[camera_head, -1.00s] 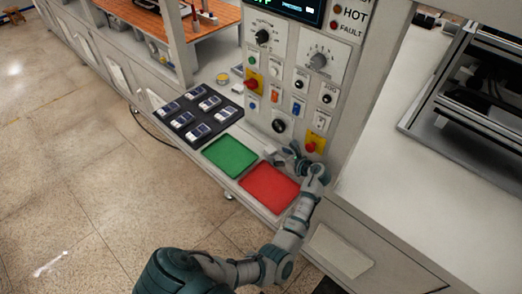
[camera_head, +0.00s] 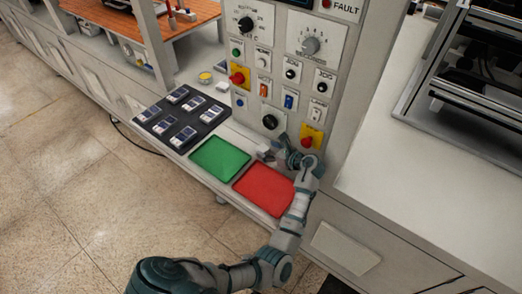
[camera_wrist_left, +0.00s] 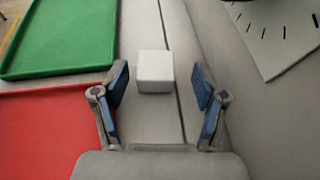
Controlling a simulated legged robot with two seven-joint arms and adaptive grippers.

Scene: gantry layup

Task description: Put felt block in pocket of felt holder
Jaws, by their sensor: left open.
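A small white cube, which looks like the felt block (camera_wrist_left: 155,71), stands on the pale ledge in the left wrist view. My left gripper (camera_wrist_left: 159,92) is open, with its blue-padded fingers apart on either side just short of the cube. The cube is not between the pads. In the head view my left gripper (camera_head: 270,158) is low by the panel, beyond the red tray; the block is hard to make out there. I cannot pick out a felt holder with a pocket for certain. My right gripper is not in view.
A red tray (camera_head: 262,190) and a green tray (camera_head: 220,159) lie on the ledge beside the gripper. A black tray (camera_head: 180,140) with several small items is farther left. The control panel (camera_head: 275,75) with knobs and buttons rises close behind the gripper.

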